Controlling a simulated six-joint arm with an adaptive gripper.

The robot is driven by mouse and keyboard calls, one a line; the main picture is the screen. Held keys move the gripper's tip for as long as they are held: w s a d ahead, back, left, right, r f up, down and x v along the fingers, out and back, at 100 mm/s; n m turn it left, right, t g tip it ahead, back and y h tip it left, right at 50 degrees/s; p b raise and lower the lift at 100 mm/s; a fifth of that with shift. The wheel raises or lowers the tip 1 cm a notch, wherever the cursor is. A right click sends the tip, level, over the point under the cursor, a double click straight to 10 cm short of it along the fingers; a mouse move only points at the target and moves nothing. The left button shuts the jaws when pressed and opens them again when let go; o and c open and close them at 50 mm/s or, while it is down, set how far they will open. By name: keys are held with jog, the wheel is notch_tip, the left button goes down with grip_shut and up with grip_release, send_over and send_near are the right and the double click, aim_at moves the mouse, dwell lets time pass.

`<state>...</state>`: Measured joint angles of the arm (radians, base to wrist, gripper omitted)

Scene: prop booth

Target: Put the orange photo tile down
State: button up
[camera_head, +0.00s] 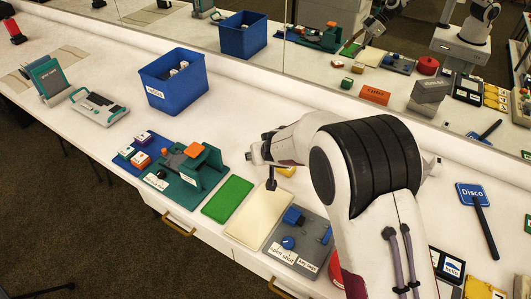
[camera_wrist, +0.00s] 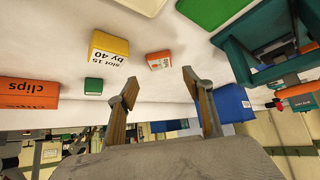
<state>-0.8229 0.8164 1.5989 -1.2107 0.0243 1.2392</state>
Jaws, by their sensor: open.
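A small orange tile (camera_wrist: 158,60) with a pale, lettered face rests on the white counter in the wrist view; its lettering is too small to read. My gripper (camera_wrist: 160,76) is open, its two tan fingers spread with nothing between them. The tile appears just beyond the fingertips, between their lines and apart from both. In the head view my arm hides that part of the counter, and the mirror shows only a small reddish-orange patch there. Another orange tile (camera_head: 139,159) sits on a blue tray (camera_head: 122,162) at the left in the head view.
A yellow block (camera_wrist: 109,48), a small green block (camera_wrist: 93,86) and an orange clips box (camera_wrist: 28,93) stand near the tile. A blue bin (camera_head: 174,82), a green fixture (camera_head: 187,175), a green mat (camera_head: 228,199) and a cream mat (camera_head: 258,217) occupy the counter.

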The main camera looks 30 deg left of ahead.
jog(key=shift+v, duration=2.25)
